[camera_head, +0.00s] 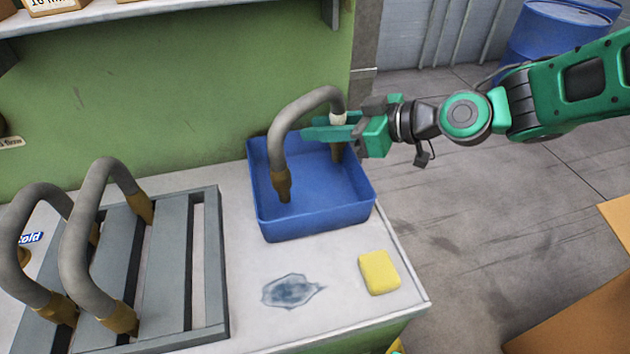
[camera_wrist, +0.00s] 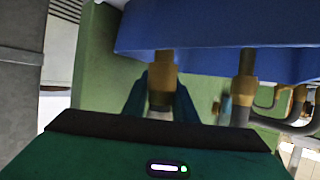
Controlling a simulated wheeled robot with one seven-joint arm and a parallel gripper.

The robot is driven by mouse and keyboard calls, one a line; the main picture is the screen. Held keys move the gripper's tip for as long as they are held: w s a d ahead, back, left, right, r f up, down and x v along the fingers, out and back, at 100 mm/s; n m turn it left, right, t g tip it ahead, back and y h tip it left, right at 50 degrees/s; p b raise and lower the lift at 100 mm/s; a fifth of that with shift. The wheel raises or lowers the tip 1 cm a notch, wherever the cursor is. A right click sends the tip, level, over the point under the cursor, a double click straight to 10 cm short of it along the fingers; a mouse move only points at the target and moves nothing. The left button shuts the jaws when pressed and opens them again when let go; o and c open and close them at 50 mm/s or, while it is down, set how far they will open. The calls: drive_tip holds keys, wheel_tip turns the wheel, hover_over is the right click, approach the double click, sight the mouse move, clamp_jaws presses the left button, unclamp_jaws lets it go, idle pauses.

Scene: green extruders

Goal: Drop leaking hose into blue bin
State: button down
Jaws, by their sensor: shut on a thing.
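A grey curved hose (camera_head: 292,110) with brass ends is held by my gripper (camera_head: 335,131), whose green fingers are shut on it near its right end. The hose hangs over the blue bin (camera_head: 310,222), which stands on the white counter. Its left brass end sits within the bin's outline, and its right end is partly hidden behind my gripper. I cannot tell whether the ends touch the bin floor. In the wrist view, the hose's brass ends (camera_wrist: 246,75) show against the blue bin (camera_wrist: 225,28), between and beside my gripper's fingers (camera_wrist: 160,100).
Two similar grey hoses (camera_head: 75,240) stand on a grey slatted rack (camera_head: 175,270) at the left. A wet patch (camera_head: 291,290) and a yellow sponge (camera_head: 379,272) lie in front of the bin. A green wall (camera_head: 180,90) rises behind. Blue barrels (camera_head: 550,30) stand beyond the counter.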

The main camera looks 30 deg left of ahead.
wheel_tip(320, 180, down, 2)
drive_tip(key=shift+f, duration=0.15)
drive_tip(key=shift+s, duration=0.1)
drive_tip(key=c, duration=1.4)
unclamp_jaws()
drive_tip(key=shift+o, duration=0.2)
drive_tip(key=shift+d, duration=0.1)
drive_tip(key=v, duration=1)
drive_tip(key=shift+d, duration=0.3)
